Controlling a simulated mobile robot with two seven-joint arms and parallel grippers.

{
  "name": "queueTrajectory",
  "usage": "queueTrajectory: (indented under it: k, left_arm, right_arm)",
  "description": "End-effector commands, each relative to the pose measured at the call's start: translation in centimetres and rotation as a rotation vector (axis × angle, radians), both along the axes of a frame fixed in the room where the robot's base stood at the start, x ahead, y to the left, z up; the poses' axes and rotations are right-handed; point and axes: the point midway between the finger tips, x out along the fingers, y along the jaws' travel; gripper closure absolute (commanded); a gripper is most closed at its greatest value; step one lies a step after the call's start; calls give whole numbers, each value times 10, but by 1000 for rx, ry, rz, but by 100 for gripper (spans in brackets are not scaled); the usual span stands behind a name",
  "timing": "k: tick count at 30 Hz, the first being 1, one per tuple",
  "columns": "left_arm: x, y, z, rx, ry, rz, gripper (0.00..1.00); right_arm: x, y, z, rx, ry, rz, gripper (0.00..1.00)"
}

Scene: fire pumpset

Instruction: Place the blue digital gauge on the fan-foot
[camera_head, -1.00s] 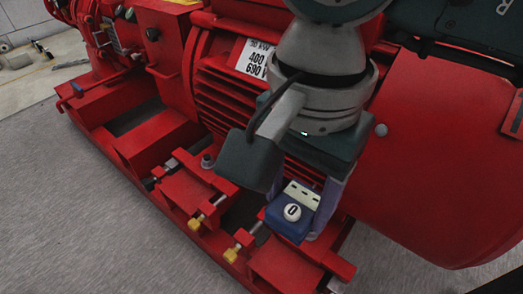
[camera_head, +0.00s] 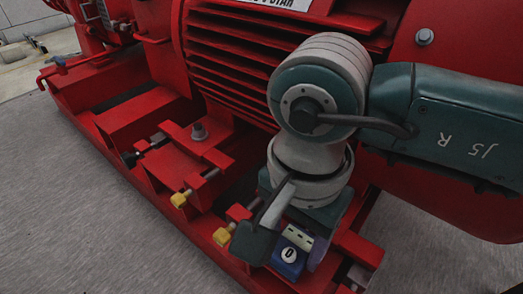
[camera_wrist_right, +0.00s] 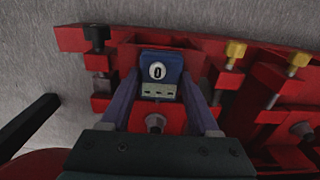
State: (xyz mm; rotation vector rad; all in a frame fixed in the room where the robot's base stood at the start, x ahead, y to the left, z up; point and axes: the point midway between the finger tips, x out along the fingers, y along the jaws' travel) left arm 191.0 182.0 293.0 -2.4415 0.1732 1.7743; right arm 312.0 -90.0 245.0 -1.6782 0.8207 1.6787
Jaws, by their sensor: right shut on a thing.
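The blue digital gauge (camera_head: 288,257) has a round white face reading 0 and a pale panel beside it. My right gripper (camera_head: 293,248) is shut on it, seen from above at the lower right of the head view. In the right wrist view the gauge (camera_wrist_right: 160,70) sits between the two purple-grey fingers of the gripper (camera_wrist_right: 160,80). A red foot (camera_wrist_right: 192,58) with a bolt (camera_wrist_right: 155,122) lies beneath and around the gauge. I cannot tell whether the gauge touches it. My left gripper is not in view.
Another red foot (camera_head: 200,148) with a bolt stands left of the gauge on the red base frame. Yellow-tipped adjusting screws (camera_head: 222,236) stick out near the gripper. The ribbed red motor (camera_head: 230,70) rises behind. Grey floor (camera_head: 90,220) lies clear in front.

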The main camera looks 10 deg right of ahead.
Motion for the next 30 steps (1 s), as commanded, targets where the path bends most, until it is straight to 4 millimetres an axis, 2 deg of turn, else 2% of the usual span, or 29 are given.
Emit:
queueTrajectory:
  k: [1, 11, 12, 20, 26, 30]
  left_arm:
    - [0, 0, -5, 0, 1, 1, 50]
    - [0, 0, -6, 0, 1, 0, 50]
    - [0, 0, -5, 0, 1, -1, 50]
    - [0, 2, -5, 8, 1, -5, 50]
    - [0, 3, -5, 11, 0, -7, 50]
    - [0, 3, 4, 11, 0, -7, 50]
  right_arm:
    - [0, 1, -6, 2, -1, -1, 100]
    - [1, 0, -6, 1, -3, 1, 100]
    - [1, 0, -6, 1, -2, 1, 36]
    - [0, 0, -6, 1, -1, 0, 8]
    - [0, 0, -6, 1, -1, 0, 8]
    - [0, 0, 5, 1, -1, 0, 8]
